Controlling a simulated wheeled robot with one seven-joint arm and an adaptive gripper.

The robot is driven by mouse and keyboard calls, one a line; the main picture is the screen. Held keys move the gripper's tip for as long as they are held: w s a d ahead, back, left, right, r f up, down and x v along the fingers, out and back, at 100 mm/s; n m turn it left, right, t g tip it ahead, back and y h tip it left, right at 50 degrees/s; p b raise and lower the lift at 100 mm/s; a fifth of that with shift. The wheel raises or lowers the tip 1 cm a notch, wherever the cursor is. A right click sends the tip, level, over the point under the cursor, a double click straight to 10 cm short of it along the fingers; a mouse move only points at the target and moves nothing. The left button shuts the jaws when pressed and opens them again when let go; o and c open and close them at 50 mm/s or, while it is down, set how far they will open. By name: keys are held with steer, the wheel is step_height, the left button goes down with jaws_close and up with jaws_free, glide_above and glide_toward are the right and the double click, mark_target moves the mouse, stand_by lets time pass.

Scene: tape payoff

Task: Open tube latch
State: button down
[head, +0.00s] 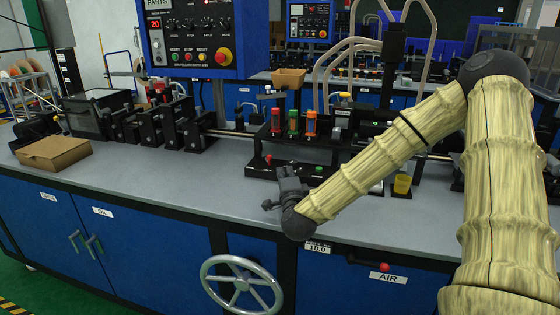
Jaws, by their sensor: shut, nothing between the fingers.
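My gripper (287,174) is dark grey and hangs over the front part of the grey bench top, at the end of my pale, wood-patterned arm. Its fingers look shut and empty. Just behind it stands a black rack (262,138) holding a red tube (275,121), a green tube (293,122) and an orange-red tube (311,123), all upright. My gripper is in front of this rack and appears apart from the tubes. I cannot make out a tube latch for certain; it may be small or hidden behind my gripper or arm.
A blue control panel (195,38) hangs above. A handwheel (241,284) juts from the front. The bench's left-centre front (200,180) is clear.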

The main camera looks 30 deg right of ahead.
steer(key=x, duration=1)
steer(key=shift+p, duration=0.3)
steer(key=shift+a+f, duration=0.1)
steer(key=shift+a, duration=0.05)
steer(key=shift+a+b, duration=0.15)
steer(key=shift+b, duration=0.2)
steer(key=shift+m+h, duration=0.3)
